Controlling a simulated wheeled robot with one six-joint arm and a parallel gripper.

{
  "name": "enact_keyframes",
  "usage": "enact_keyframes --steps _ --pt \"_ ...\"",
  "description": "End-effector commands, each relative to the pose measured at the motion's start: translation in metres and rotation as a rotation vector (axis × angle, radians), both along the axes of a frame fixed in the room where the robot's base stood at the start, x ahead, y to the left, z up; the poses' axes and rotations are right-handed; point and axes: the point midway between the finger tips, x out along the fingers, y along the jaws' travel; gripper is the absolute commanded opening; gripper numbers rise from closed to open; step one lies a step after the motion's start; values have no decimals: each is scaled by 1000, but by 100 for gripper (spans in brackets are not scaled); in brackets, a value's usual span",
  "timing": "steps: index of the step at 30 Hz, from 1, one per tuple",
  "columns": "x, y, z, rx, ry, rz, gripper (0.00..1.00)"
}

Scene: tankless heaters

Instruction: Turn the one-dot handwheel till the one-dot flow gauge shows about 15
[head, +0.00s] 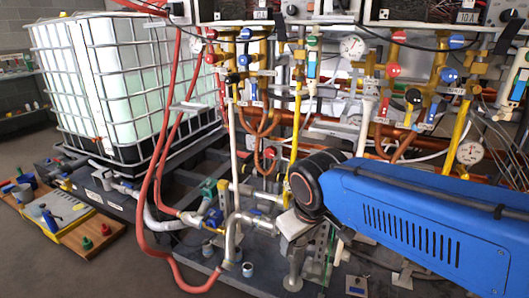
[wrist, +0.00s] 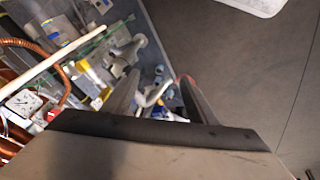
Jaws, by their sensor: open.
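I cannot make out dot marks, so I cannot tell which handwheel or gauge is the one-dot one. In the head view, red (head: 393,71) and blue (head: 449,75) round knobs sit on the pipework at upper right. My blue arm hides the lower right pipes in the head view.
A caged white tank (head: 120,85) stands at left. Red hoses (head: 160,190) hang down in front of the pipework. Copper pipes and hanging cables crowd the right side. A wooden board (head: 85,240) with small parts lies at lower left. Bare grey floor (wrist: 245,85) shows in the wrist view.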

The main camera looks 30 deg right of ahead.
Motion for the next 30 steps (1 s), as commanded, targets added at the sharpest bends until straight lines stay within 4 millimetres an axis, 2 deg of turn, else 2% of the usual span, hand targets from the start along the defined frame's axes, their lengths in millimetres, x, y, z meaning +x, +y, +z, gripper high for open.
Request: enact_keyframes --steps 6,11,17,24,30 --pt "26 -43 -11 -250 171 137 52" --pt "49 -74 -12 -433 290 246 52" --pt "88 -105 -9 -660 432 389 52" --pt "147 -131 -3 -931 591 575 52" --pt "206 -137 -1 -1159 708 735 52"
